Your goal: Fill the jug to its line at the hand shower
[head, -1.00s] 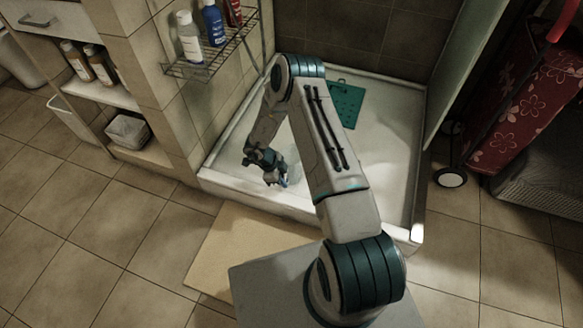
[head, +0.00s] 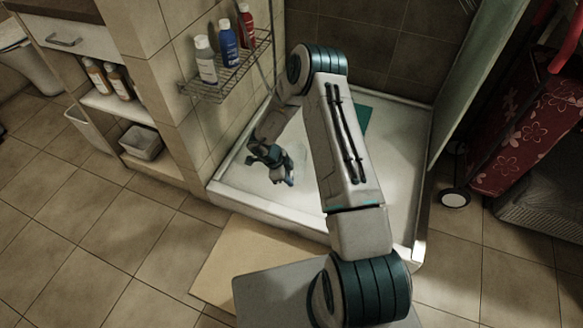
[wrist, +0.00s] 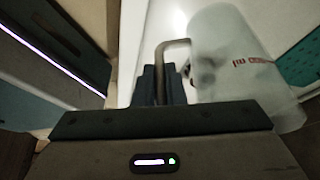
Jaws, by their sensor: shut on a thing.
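The jug (wrist: 232,45) is translucent and pale, with a red mark and lettering on its side, in the wrist view. My gripper (wrist: 166,72) is shut on its grey-brown handle (wrist: 173,43), with the jug body to the right of the fingers. I cannot make out any water in it. In the head view my gripper (head: 286,177) is over the left part of the white shower tray (head: 300,218); the jug is hardly distinguishable there. I cannot make out the hand shower in either view.
A wire shelf (head: 232,68) with several bottles hangs on the tiled wall left of the tray. A green mat (head: 364,118) lies in the tray, partly behind my arm. A glass panel (head: 470,80) and a red flowered trolley (head: 520,140) stand to the right.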

